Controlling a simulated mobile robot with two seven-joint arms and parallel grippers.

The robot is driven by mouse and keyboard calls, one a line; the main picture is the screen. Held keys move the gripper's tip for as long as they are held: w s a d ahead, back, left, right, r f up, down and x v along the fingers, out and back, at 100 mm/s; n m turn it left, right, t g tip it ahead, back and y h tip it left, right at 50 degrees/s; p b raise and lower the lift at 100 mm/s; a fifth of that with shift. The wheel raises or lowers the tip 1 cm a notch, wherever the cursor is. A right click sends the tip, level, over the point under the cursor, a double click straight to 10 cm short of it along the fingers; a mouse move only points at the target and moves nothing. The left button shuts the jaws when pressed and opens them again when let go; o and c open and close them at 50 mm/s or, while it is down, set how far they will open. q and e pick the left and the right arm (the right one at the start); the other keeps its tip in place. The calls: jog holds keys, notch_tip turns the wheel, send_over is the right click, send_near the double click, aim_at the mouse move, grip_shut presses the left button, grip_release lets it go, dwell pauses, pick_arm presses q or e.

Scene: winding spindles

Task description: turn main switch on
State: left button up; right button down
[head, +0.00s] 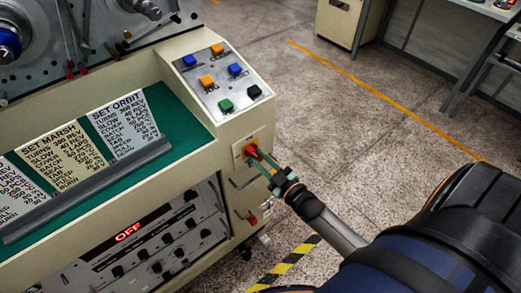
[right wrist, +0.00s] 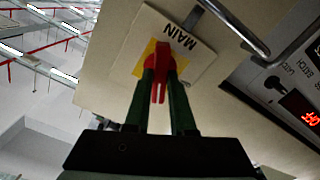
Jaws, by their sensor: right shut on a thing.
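The main switch (head: 251,150) is a red rotary handle on a yellow plate, set on the side of the cream machine under the button panel. In the right wrist view its red handle (right wrist: 160,72) stands on a yellow square on a white plate marked "MAIN". My right gripper (head: 270,170) reaches it from the lower right. Its two green fingers (right wrist: 162,98) are shut on the red handle, one on each side. A red display (head: 128,231) on the machine's lower panel reads "OFF". My left gripper is not in view.
A sloped panel with coloured push buttons (head: 219,77) sits just above the switch. A metal bar handle (right wrist: 283,45) runs close beside the plate. Cards on a green ledge (head: 184,133) lie to the left. The floor (head: 340,120) to the right is open.

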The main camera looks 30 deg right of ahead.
jog(key=m+p, duration=0.1)
jog(key=m, duration=0.4)
jog(key=shift+m, duration=0.3)
dwell(0.4)
jog(key=c, duration=0.8)
grip_release()
jog(key=shift+o, duration=0.2)
jog(key=shift+s, duration=0.1)
jog(key=s+d, duration=0.1)
jog(key=s, duration=1.1)
jog(key=shift+s, duration=0.15)
jog(key=s+a+f+g, duration=0.3)
jog(key=a+f+g, duration=0.1)
jog(key=a, duration=0.3)
jog(key=s+a+f+n+g+y, duration=0.1)
jog(key=s+a+f+g, duration=0.2)
jog(key=a, duration=0.3)
jog(key=shift+a+f+g, duration=0.35)
jog(key=shift+g, duration=0.55)
